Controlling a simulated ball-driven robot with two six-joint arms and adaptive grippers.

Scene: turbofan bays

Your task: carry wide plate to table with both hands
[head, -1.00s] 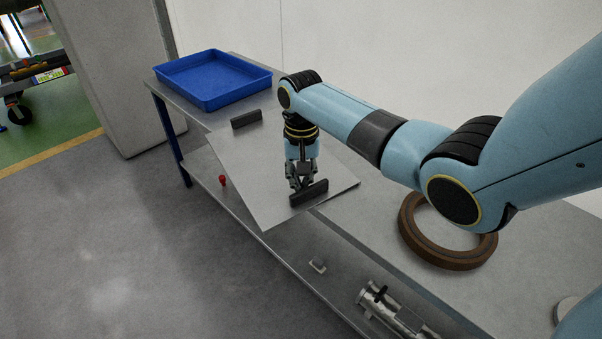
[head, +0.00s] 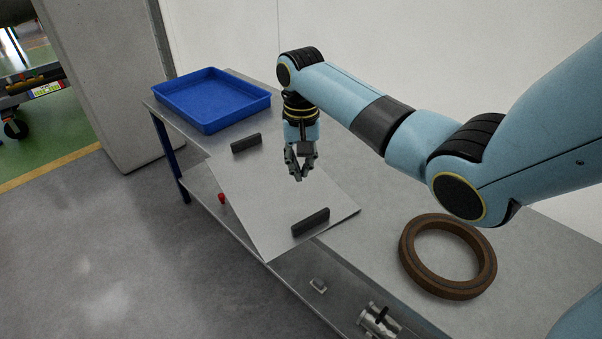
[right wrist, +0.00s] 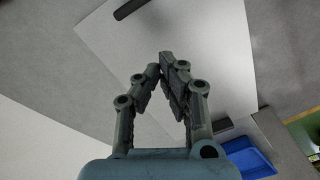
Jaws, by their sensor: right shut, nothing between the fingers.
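The wide plate (head: 269,205) is a thin pale grey sheet with two dark block handles. It lies on the metal table (head: 364,229) and its front corner sticks out past the table's front edge. One handle (head: 246,143) is near the blue tray, the other (head: 310,222) is at the near right end. My right gripper (head: 299,178) is shut and empty above the plate, apart from both handles. In the right wrist view its fingertips (right wrist: 164,62) close together over the plate (right wrist: 190,55), with a handle (right wrist: 130,9) at the top. My left gripper is not in view.
A blue tray (head: 210,98) stands at the table's far left end. A brown ring (head: 448,287) lies on the table at the right. A small red item (head: 222,198) and metal parts (head: 378,319) are on the lower shelf. The floor at left is clear.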

